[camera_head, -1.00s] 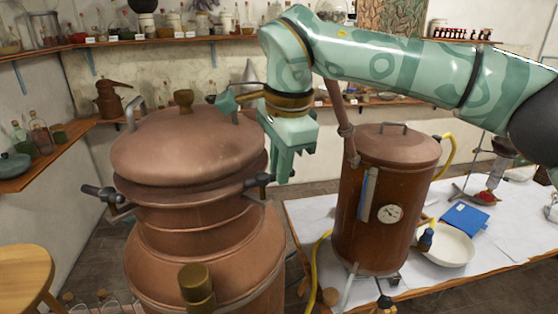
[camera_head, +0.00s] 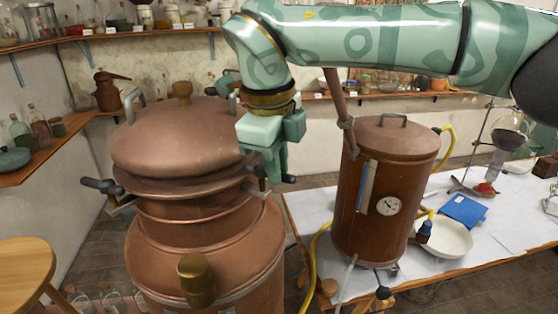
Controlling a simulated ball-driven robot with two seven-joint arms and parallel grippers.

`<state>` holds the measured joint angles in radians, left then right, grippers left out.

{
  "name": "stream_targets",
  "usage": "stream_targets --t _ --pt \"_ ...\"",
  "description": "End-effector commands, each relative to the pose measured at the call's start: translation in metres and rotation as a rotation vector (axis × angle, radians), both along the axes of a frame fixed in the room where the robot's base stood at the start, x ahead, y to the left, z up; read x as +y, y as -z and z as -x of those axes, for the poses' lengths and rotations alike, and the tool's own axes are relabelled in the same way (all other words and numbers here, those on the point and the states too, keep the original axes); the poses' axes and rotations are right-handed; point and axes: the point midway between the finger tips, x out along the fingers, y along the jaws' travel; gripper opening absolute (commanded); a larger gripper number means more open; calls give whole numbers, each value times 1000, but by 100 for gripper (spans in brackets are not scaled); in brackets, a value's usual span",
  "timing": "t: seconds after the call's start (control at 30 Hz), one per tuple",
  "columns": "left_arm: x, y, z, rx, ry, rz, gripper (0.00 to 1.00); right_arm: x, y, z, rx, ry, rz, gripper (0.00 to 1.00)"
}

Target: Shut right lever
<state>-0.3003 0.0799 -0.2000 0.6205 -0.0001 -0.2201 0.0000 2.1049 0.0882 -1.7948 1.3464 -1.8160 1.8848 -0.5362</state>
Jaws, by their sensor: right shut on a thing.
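The large copper still (camera_head: 185,150) with a domed lid stands at left centre. My right gripper (camera_head: 273,178) points down at the still's right side, just below the lid rim. It is shut on the right lever (camera_head: 289,179), whose dark end shows just right of the fingers; the rest is mostly hidden by the gripper. The left lever (camera_head: 98,186), with a dark grip, sticks out on the still's left side. My left gripper is out of view.
A second copper vessel (camera_head: 385,195) with a gauge stands on the white-covered table (camera_head: 470,250) to the right. A yellow hose (camera_head: 313,270) hangs between the two vessels. Shelves with bottles line the walls, and a wooden stool (camera_head: 22,272) is at lower left.

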Motion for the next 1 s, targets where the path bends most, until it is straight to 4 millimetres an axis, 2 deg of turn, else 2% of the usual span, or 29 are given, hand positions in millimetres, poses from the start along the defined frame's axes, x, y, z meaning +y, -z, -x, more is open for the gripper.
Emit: stream_targets --t 0.33,0.87,0.9,0.97,1.0 --pt "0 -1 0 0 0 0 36 3 -2 2 -4 138 -2 0" --pt "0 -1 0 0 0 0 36 3 -2 3 -5 163 -3 0" --pt "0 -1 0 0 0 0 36 3 -2 3 -5 163 -3 20" --pt "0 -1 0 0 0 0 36 3 -2 3 -4 162 -3 36" --pt "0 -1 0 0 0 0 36 3 -2 3 -3 162 -2 36"
